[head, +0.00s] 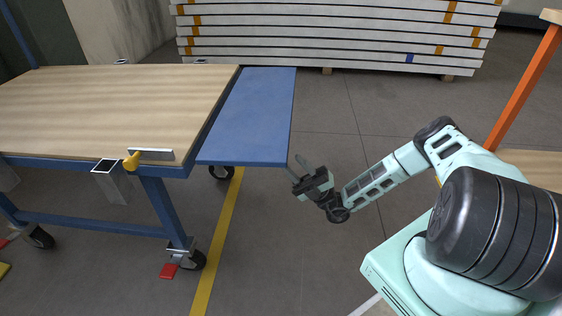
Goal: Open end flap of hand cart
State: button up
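The hand cart has a wooden top (110,100) on a blue frame and stands at the left in the head view. Its blue end flap (250,115) sticks out from the cart's right end, about level with the top. A yellow-handled latch (133,161) sits on the cart's near edge, by a metal bar. My gripper (298,168) is just right of the flap's near right corner, with its fingers pointing up and left. The fingers look parted, with nothing seen between them. Whether a fingertip touches the flap cannot be told.
A stack of white panels (335,35) lies behind the cart. A table with an orange leg (523,85) stands at the right. The grey floor (340,110) between them is clear. A yellow line (218,245) runs along the floor beside the cart wheel (192,260).

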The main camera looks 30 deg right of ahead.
jog(key=b+v, duration=0.3)
jog(key=v, duration=0.4)
jog(key=shift+d+f, duration=0.15)
jog(key=shift+f, duration=0.1)
jog(key=shift+s, duration=0.1)
